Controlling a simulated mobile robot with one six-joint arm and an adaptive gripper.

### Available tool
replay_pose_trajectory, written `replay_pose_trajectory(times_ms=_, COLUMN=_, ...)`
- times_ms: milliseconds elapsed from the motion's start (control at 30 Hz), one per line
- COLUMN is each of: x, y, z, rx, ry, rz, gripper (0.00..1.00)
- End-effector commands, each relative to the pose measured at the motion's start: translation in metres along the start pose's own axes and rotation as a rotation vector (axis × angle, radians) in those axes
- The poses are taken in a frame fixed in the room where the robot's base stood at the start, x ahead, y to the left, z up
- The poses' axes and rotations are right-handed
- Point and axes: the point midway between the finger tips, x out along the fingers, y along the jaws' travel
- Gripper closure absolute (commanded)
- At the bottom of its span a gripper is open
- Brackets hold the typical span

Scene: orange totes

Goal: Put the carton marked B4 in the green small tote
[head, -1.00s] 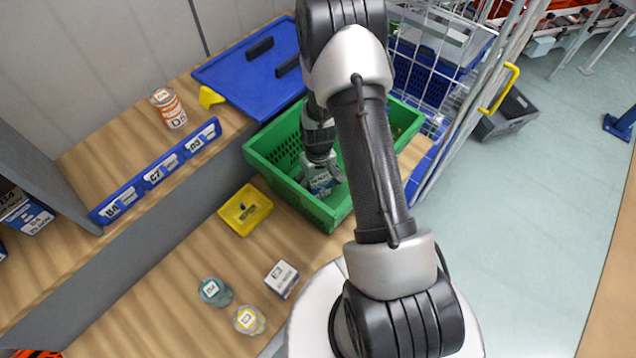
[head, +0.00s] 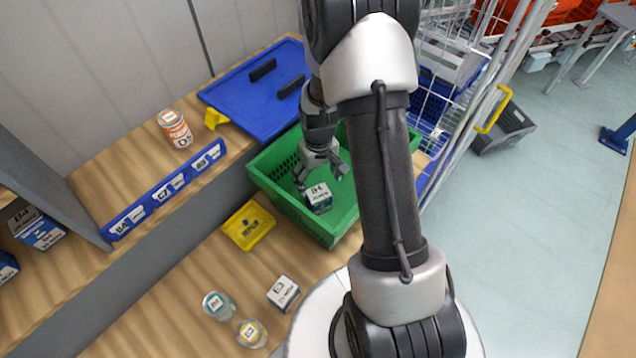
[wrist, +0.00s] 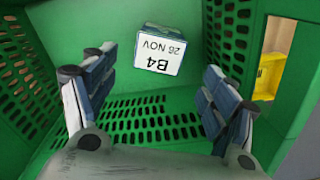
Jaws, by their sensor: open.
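The carton marked B4 (head: 318,197) is a small white and dark teal box inside the green tote (head: 290,207). In the wrist view the carton (wrist: 160,52) shows its white label, "B4 26 NOV", upside down, and appears to rest on the tote's slotted floor. My gripper (head: 322,175) is above and beside it inside the tote. In the wrist view my gripper (wrist: 155,95) has its two fingers spread wide with nothing between them; the carton lies clear beyond the fingertips.
A yellow tray (head: 249,225), a small white carton (head: 283,292) and two jars (head: 219,305) stand on the bench left of the tote. A blue lid (head: 262,90) lies behind it.

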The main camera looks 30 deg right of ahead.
Motion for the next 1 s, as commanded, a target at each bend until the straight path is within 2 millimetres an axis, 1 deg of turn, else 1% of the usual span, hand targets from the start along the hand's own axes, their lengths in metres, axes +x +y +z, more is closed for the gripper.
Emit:
replay_pose_trajectory(times_ms=67, x=-0.019, y=-0.004, z=-0.003, rx=-0.004, ry=0.018, rz=0.004, gripper=0.22)
replay_pose_trajectory(times_ms=167, x=-0.059, y=-0.013, z=-0.003, rx=-0.008, ry=0.052, rz=0.011, gripper=0.22)
replay_pose_trajectory(times_ms=200, x=-0.08, y=-0.018, z=-0.002, rx=-0.01, ry=0.07, rz=0.014, gripper=0.22)
replay_pose_trajectory(times_ms=267, x=-0.112, y=-0.027, z=0.004, rx=-0.014, ry=0.097, rz=0.018, gripper=0.22)
replay_pose_trajectory(times_ms=300, x=-0.133, y=-0.034, z=0.009, rx=-0.015, ry=0.115, rz=0.02, gripper=0.22)
replay_pose_trajectory(times_ms=367, x=-0.163, y=-0.043, z=0.02, rx=-0.019, ry=0.143, rz=0.022, gripper=0.22)
replay_pose_trajectory(times_ms=400, x=-0.181, y=-0.049, z=0.028, rx=-0.02, ry=0.161, rz=0.023, gripper=0.22)
replay_pose_trajectory(times_ms=467, x=-0.207, y=-0.058, z=0.042, rx=-0.023, ry=0.189, rz=0.024, gripper=0.22)
replay_pose_trajectory(times_ms=500, x=-0.222, y=-0.064, z=0.053, rx=-0.025, ry=0.207, rz=0.024, gripper=0.22)
replay_pose_trajectory(times_ms=567, x=-0.243, y=-0.072, z=0.07, rx=-0.028, ry=0.235, rz=0.023, gripper=0.22)
replay_pose_trajectory(times_ms=600, x=-0.256, y=-0.078, z=0.082, rx=-0.03, ry=0.253, rz=0.021, gripper=0.22)
replay_pose_trajectory(times_ms=667, x=-0.273, y=-0.085, z=0.101, rx=-0.032, ry=0.282, rz=0.019, gripper=0.22)
replay_pose_trajectory(times_ms=700, x=-0.282, y=-0.089, z=0.115, rx=-0.035, ry=0.299, rz=0.016, gripper=0.22)
replay_pose_trajectory(times_ms=800, x=-0.299, y=-0.098, z=0.146, rx=-0.038, ry=0.34, rz=0.009, gripper=0.22)
replay_pose_trajectory(times_ms=900, x=-0.308, y=-0.104, z=0.171, rx=-0.04, ry=0.373, rz=0.002, gripper=0.22)
replay_pose_trajectory(times_ms=1000, x=-0.311, y=-0.107, z=0.189, rx=-0.043, ry=0.394, rz=-0.003, gripper=0.22)
